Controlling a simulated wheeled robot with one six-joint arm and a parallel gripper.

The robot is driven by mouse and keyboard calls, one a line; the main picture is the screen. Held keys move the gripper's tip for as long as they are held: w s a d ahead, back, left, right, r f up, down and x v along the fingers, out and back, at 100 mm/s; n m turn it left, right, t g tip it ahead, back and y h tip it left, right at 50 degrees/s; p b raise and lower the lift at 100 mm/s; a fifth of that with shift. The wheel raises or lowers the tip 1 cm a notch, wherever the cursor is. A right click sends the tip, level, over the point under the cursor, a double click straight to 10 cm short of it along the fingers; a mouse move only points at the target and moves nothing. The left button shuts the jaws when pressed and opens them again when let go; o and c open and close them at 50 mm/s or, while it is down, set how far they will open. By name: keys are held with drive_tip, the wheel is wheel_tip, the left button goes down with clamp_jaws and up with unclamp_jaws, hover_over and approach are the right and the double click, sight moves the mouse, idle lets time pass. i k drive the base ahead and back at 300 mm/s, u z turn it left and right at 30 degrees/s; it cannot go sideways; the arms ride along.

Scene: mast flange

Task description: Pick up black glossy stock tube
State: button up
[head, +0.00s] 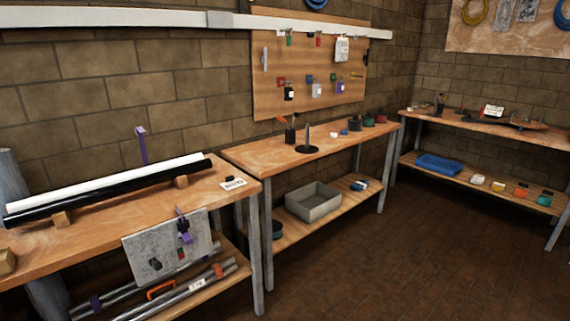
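The black glossy tube (115,192) lies lengthwise on the left workbench (215,200). It rests on small wooden blocks, one near its left part (62,219) and one near its right end (181,182). A white tube (105,179) lies right behind it, nearly parallel; I cannot tell whether the two touch. My gripper is not in view.
A small white label (233,184) lies right of the tubes. A grey panel (165,245) with clips hangs at the bench front. Grey tubes (195,283) lie on the lower shelf. A second bench (265,152) stands to the right. The brown floor (420,250) is clear.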

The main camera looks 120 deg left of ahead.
sight(21, 217)
drive_tip(key=u, duration=4.6)
drive_tip(key=i, duration=1.4)
drive_tip(key=u, duration=0.15)
